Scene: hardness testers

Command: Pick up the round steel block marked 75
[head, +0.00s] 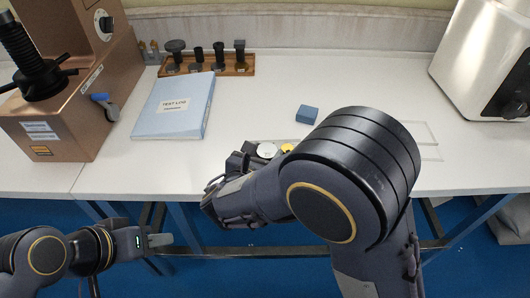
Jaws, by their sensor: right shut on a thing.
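My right gripper (225,190) is at the front edge of the white table, left of its large dark arm. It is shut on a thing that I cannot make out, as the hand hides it. A pale round disc (267,150) shows just behind the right hand, with a yellow round piece (287,147) beside it. Both are partly hidden by my arm, and I cannot read any number on them. My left gripper (160,240) is low at the left, in front of the table, away from the blocks. I cannot tell whether its fingers are apart.
A blue test log binder (172,108) lies left of centre. A wooden rack (238,70) with several dark pieces stands behind it. A brown tester (75,110) is at the left, a white machine (470,65) at the right. A small blue block (307,114) lies behind my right arm.

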